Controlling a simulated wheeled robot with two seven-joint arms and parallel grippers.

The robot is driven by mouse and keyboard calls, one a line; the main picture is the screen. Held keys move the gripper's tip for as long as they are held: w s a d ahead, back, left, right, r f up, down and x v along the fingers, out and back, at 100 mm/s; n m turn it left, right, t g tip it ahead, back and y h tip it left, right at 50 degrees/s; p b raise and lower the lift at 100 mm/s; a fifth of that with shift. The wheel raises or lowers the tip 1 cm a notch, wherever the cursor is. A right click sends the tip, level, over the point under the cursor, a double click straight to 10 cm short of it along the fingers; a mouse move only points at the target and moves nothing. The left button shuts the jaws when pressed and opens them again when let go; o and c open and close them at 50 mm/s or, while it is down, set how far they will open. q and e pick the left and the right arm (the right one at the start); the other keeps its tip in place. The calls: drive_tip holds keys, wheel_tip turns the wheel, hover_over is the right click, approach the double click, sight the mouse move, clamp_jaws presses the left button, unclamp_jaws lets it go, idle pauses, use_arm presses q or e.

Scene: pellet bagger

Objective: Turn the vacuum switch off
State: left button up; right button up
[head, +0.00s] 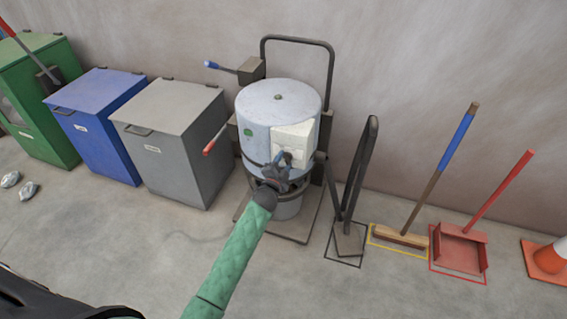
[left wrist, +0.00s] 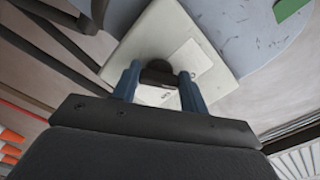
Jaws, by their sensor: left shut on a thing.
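The vacuum machine (head: 262,118) is a pale blue-grey drum on a dark frame against the wall. A cream switch box (head: 296,136) is fixed to its front right side; the box (left wrist: 205,40) fills the upper middle of the left wrist view. A dark rounded switch knob (left wrist: 158,74) sticks out of the box. My left gripper (head: 285,159) is at the box, its blue fingers (left wrist: 158,84) on either side of the knob and shut on it. The switch's marked setting is too small to read. My right gripper is not in view.
Grey (head: 172,140), blue (head: 97,122) and green (head: 38,95) bins stand left of the machine. Levers with blue (head: 212,65) and red (head: 209,148) grips stick out leftward. A broom (head: 400,237), a dustpan (head: 462,247) and a cone (head: 552,257) stand right. Front floor is mostly clear.

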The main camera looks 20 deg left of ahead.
use_arm(q)
drive_tip(key=o, duration=1)
drive_tip(key=shift+a+f, duration=0.1)
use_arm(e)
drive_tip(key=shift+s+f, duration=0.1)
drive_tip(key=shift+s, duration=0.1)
use_arm(q)
drive_tip(key=shift+s, duration=0.1)
drive_tip(key=s+b, duration=0.1)
drive_tip(key=s, duration=0.6)
drive_tip(key=shift+s+a, duration=0.1)
drive_tip(key=shift+s, duration=0.2)
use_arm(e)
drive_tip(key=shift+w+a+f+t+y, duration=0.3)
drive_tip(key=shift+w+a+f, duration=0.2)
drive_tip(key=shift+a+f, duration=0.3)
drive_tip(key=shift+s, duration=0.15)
